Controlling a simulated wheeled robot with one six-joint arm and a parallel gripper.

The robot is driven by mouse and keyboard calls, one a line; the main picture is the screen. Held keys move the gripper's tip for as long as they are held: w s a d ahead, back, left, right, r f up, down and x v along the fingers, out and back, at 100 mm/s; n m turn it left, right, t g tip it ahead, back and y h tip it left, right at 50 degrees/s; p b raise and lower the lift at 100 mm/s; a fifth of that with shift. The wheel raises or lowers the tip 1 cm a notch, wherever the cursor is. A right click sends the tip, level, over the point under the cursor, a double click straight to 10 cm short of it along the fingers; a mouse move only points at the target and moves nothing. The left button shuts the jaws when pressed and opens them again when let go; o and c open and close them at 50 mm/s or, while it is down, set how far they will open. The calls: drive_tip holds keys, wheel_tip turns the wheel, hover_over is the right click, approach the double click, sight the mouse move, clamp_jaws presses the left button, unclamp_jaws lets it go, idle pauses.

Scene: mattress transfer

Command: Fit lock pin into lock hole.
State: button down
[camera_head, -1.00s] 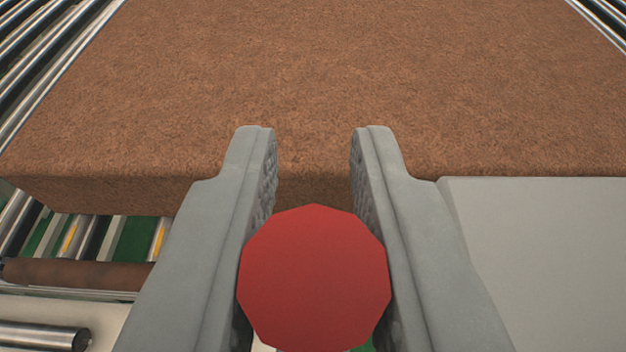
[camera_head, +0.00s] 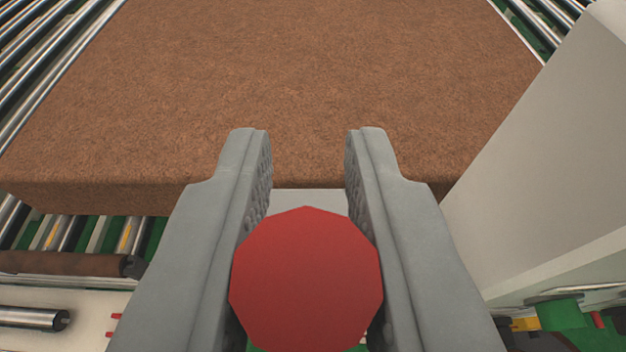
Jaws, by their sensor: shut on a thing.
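My gripper (camera_head: 308,160) is in the middle of the camera_head view, its two grey fingers pointing away from the camera. It is shut on a red, many-sided round piece (camera_head: 306,282), seen from its flat end; this looks like the head of the lock pin. The rest of the pin is hidden behind this head. I cannot make out a lock hole in this view. A small pale surface (camera_head: 307,198) shows between the fingers, just beyond the red head.
A large brown mattress (camera_head: 290,90) lies on metal rollers (camera_head: 40,75) ahead. A tall pale grey panel (camera_head: 560,150) stands close on the right. Green and yellow parts (camera_head: 560,315) are below it. A brown roller (camera_head: 65,263) and a metal bar (camera_head: 32,317) are at lower left.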

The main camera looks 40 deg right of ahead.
drive_tip(key=shift+f, duration=2.9)
drive_tip(key=shift+f, duration=3.15)
drive_tip(key=c, duration=1.2)
unclamp_jaws()
drive_tip(key=shift+s, duration=0.1)
drive_tip(key=v, duration=1.7)
drive_tip(key=shift+a+r, duration=0.1)
drive_tip(key=shift+a, duration=0.05)
